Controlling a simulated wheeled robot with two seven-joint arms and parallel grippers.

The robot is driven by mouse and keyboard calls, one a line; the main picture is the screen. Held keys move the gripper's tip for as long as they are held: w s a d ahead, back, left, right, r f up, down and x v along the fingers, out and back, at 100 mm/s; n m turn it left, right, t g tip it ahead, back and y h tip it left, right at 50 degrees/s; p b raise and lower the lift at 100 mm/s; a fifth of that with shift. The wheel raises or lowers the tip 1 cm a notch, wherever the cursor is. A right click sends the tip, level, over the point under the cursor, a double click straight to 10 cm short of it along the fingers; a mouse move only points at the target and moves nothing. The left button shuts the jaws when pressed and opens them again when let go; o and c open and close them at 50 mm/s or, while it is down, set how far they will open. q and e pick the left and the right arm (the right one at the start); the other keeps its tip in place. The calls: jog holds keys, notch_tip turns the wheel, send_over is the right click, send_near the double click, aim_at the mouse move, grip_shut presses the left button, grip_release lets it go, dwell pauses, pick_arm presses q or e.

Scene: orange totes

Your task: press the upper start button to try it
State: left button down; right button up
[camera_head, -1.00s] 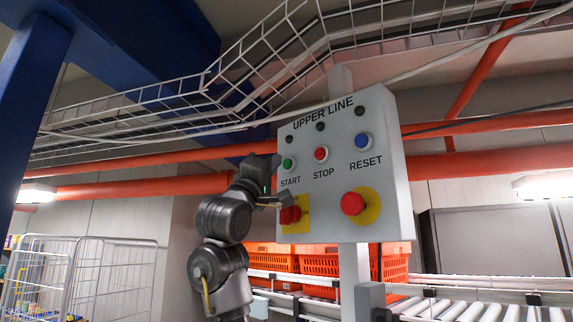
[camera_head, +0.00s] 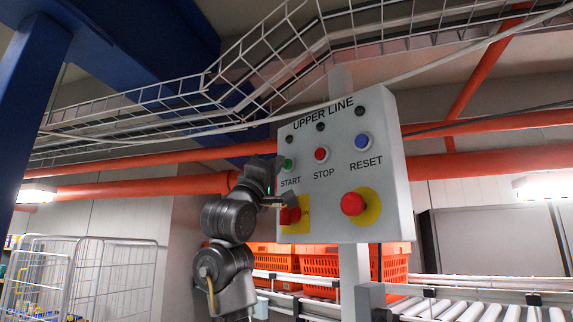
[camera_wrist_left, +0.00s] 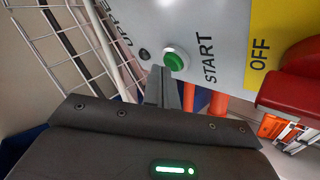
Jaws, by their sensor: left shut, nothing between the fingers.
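The grey control box (camera_head: 330,220) is labelled UPPER LINE. Its green START button (camera_head: 289,164) is at the left of the button row; in the wrist view the START button (camera_wrist_left: 175,60) is lit green in a pale ring. My left gripper (camera_head: 279,163) is shut and empty, close to the START button's left side in the head view. In the wrist view its shut fingertips (camera_wrist_left: 161,70) end right beside the button's lower left rim. I cannot tell whether they touch it. My right gripper is not in view.
A red STOP button (camera_head: 321,154) and a blue RESET button (camera_head: 362,141) lie to the right. Wire cable tray (camera_head: 250,95) runs above; orange totes (camera_head: 320,262) stand behind.

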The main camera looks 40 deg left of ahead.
pick_arm(q)
jog(key=shift+w+d, duration=0.1)
jog(key=shift+w, duration=0.3)
dwell(0.6)
jog(key=shift+s+b, duration=0.8)
